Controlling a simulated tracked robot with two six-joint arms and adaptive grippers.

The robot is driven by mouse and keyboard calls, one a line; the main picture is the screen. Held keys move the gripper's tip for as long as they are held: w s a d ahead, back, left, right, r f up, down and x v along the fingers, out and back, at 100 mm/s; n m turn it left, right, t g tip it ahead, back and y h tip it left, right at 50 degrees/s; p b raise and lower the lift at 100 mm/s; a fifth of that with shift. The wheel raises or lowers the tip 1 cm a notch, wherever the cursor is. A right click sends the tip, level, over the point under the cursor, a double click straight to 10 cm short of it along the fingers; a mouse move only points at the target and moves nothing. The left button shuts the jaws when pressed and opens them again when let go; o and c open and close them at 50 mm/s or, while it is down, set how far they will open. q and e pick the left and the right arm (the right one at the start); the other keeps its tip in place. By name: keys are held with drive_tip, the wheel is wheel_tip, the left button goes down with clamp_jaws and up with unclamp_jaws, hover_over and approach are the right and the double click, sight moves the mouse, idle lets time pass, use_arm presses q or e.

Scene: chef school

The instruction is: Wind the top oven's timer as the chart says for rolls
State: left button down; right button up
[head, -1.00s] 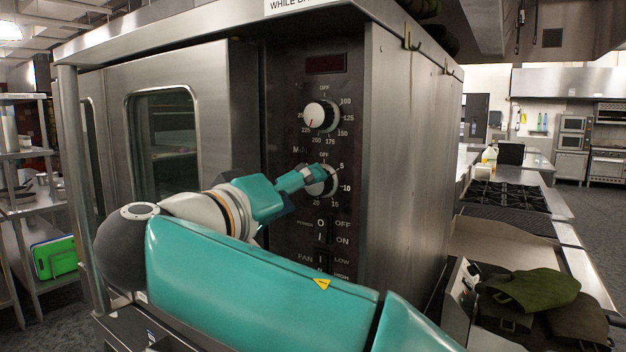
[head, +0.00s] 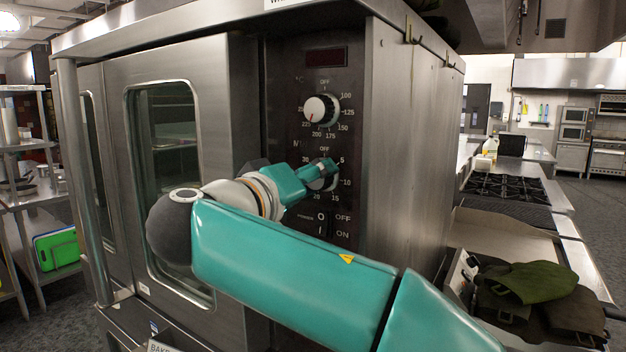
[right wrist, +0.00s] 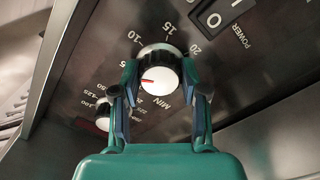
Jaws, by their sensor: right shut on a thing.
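The timer knob (head: 322,178) is the lower dial on the oven's control panel (head: 285,150), marked OFF, 5, 10, 15, 20 and more. My right gripper (head: 328,170) is on it and partly hides it. In the right wrist view, the white-faced timer knob (right wrist: 158,76) sits between the two fingers of my right gripper (right wrist: 160,95), which are shut on its sides. Its red pointer faces left in that view, near the 5 side of the scale; the exact mark is unclear. My left gripper is out of view. No readable chart shows.
The temperature knob (head: 321,109) is just above the timer knob. The power switch (head: 321,225) is just below. The oven door (head: 185,150) is closed, left of the panel. Green cloths (head: 535,282) lie on the right counter. A partly cut-off placard (head: 160,346) is at the bottom.

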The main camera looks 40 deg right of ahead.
drive_tip(key=shift+n+p, duration=0.3)
drive_tip(key=shift+n, duration=0.4)
drive_tip(key=shift+c, duration=0.2)
drive_tip(key=o, duration=1.1)
drive_tip(key=shift+w, duration=0.1)
drive_tip(key=shift+o, duration=0.2)
drive_tip(key=v, duration=1.2)
drive_tip(key=shift+f, duration=0.2)
